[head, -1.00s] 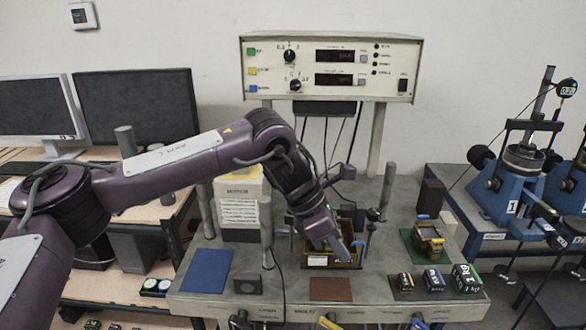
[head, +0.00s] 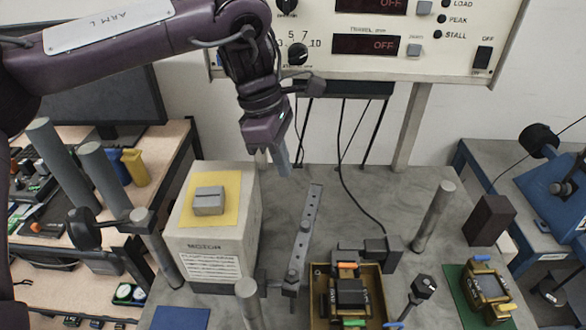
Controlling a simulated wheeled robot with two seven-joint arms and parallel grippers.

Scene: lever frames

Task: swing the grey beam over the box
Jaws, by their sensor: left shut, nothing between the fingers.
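The grey beam (head: 304,240) is a flat bar with a row of holes. It lies left of the box, running from the back of the bench toward the front, with its near end at a small post. The box (head: 317,288) is an open brass-coloured box at the bottom of the head view, holding a dark block with orange and green parts; its lower edge is cut off or hidden. My left gripper (head: 281,166) is shut and empty, pointing down, above and left of the beam's far end, apparently not touching it. My right gripper is out of view.
A cream motor housing (head: 217,240) with a yellow top and grey block stands left of the beam. A grey post (head: 434,215) and a dark knobbed rod (head: 417,296) stand right. A control panel (head: 440,50) overhangs the back, with hanging cables. The bench behind the box is partly clear.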

